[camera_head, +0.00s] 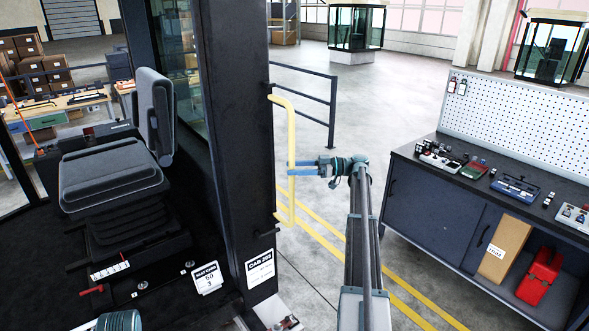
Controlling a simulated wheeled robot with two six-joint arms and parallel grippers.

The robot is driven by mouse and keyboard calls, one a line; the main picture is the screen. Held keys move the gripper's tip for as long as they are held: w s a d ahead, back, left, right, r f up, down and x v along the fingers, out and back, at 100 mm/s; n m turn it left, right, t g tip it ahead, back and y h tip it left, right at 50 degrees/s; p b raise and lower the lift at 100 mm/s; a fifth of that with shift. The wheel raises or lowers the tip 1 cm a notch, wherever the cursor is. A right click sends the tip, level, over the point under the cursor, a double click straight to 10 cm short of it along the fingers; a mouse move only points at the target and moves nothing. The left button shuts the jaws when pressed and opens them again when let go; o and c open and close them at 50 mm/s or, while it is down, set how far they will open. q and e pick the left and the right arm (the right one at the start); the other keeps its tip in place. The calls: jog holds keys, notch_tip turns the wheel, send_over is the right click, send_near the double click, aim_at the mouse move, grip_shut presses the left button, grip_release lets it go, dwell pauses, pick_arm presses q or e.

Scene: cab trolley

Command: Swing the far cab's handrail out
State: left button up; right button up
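The yellow handrail (291,135) is a tall bracket-shaped bar on the dark corner post (237,130) of the cab. The post carries a sign reading CAB and a number. My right gripper (302,171) is at the middle of the rail, its blue fingers pointing left and overlapping the bar. I cannot tell whether they are closed on it. A teal part, probably of my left arm, shows at the bottom left edge; the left gripper cannot be made out with certainty.
A black seat (110,170) is inside the cab. A workbench (430,200) with a pegboard, small tools and a red case (539,277) stands at the right. A dark guard rail (303,92) stands behind the handrail. Open floor with yellow lines lies between the cab and the workbench.

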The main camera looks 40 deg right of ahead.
jog(key=v, duration=1.3)
jog(key=shift+d, duration=0.3)
jog(key=shift+s, duration=0.15)
